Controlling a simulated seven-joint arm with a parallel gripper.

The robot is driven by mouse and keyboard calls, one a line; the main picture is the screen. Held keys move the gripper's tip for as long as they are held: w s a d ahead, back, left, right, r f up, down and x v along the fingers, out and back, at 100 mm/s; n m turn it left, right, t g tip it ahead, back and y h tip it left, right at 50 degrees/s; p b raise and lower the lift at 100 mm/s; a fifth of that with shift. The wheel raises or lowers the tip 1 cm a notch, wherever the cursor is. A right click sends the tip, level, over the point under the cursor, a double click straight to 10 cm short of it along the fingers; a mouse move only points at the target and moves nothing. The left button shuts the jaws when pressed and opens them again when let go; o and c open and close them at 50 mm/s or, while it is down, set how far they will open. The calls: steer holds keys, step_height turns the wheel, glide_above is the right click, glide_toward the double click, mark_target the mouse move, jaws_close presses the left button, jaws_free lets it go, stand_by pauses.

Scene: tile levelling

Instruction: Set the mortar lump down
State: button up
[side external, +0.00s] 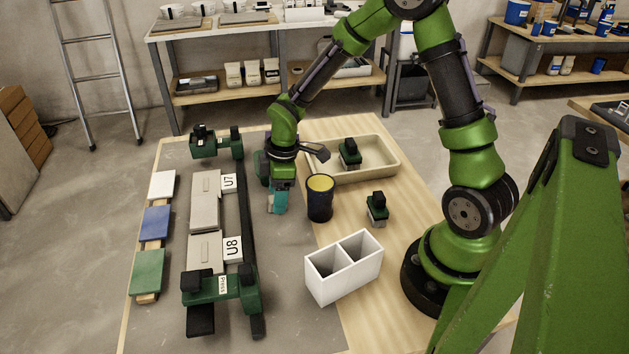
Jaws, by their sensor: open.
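My gripper (277,205) points down low over the grey mat, just left of a dark cup with a yellow inside (320,199). Its teal fingers are open. I cannot make out a mortar lump between the fingers or on the mat beneath them; the view is small and the grey mat (285,310) offers little contrast. Whether the fingertips touch the mat I cannot tell.
Left of my gripper stands a green and black frame (246,210) with grey slabs labelled U7 and U8. White, blue (156,222) and green tiles lie further left.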

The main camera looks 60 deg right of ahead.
step_height(320, 180, up, 11)
steer(key=s+d, duration=0.1)
steer(key=s+a+r+m+t, duration=0.4)
steer(key=s+r+m+t, duration=0.2)
steer(key=s+r+m, duration=0.5)
steer(key=s+m, duration=0.2)
steer(key=s, duration=0.1)
steer(key=shift+s+r+y, duration=0.25)
steer(key=shift+r+y, duration=0.15)
